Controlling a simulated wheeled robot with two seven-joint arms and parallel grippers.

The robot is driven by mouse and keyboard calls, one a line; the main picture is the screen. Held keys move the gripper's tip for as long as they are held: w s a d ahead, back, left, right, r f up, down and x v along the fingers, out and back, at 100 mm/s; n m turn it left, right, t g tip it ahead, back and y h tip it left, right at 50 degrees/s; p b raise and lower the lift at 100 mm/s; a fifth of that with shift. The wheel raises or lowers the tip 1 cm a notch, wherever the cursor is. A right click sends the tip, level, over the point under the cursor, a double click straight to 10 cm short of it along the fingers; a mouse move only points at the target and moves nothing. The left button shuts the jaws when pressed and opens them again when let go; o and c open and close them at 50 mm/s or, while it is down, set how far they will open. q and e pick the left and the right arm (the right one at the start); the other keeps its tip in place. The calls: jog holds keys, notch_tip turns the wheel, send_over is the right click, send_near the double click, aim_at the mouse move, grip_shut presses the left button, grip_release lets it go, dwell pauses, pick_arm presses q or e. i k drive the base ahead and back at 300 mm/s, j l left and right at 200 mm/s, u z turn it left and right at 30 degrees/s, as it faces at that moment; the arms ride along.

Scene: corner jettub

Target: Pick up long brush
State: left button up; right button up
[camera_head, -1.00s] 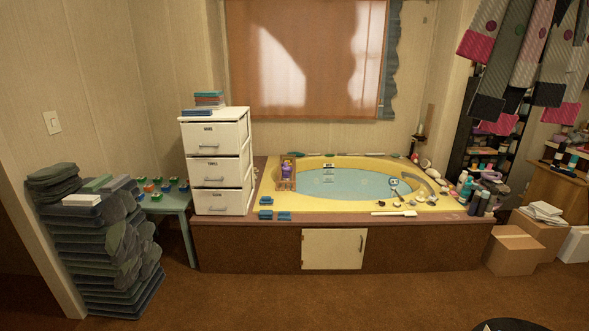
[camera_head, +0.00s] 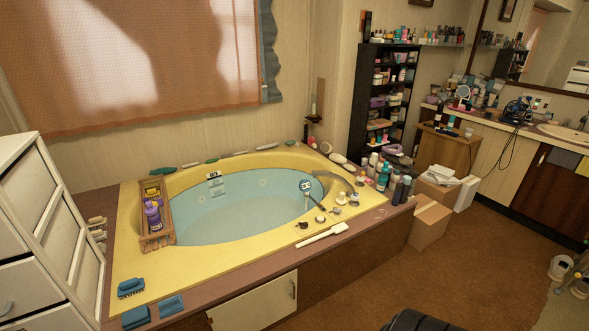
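A long white brush (camera_head: 322,236) lies flat on the brown front ledge of the yellow corner tub (camera_head: 222,260), near the tub's right front. Its handle runs along the ledge, with no object on top of it. Several other slim brush-like items (camera_head: 234,154) lie along the tub's back rim, too small to identify surely. Neither of my grippers shows in the view.
A wooden tray (camera_head: 155,238) with a purple bottle (camera_head: 153,214) sits on the left rim. Bottles (camera_head: 395,187) crowd the right corner, beside cardboard boxes (camera_head: 429,221). The brown carpet (camera_head: 470,275) is open at right.

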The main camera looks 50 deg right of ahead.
aim_at(341, 227)
jog(key=i+l+u, duration=0.1)
jog(key=l, duration=0.6)
jog(key=i+l+u, duration=0.1)
jog(key=l, duration=0.6)
jog(key=i+l+u, duration=0.15)
jog(key=l, duration=0.6)
